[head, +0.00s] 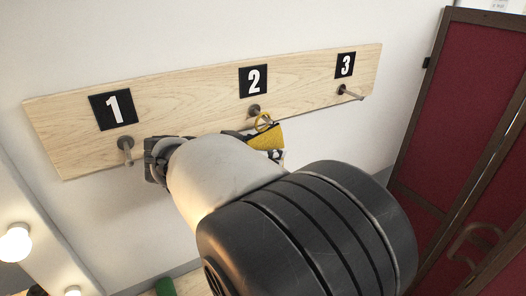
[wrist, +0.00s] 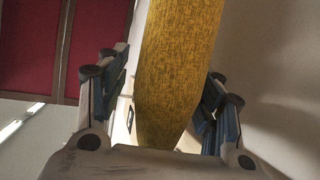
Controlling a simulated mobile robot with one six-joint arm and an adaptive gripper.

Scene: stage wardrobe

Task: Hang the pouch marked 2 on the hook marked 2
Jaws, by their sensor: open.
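The yellow pouch (head: 267,138) is just below the hook marked 2 (head: 254,111), partly hidden by my arm. Its yellow loop (head: 263,122) shows at the end of that hook and appears to be around it, though the contact is too small to be certain. No number shows on the pouch. In the wrist view the pouch (wrist: 178,70) extends upward between the fingers of my gripper (wrist: 163,82). The fingers are apart, with a gap visible on the pouch's left side. In the head view my gripper is mostly hidden behind my arm.
A wooden board (head: 190,98) on the wall carries black number plates. The hook marked 1 (head: 126,147) and the hook marked 3 (head: 349,93) look empty. A red folding screen (head: 452,110) stands at the right. Lit bulbs (head: 16,243) are at lower left.

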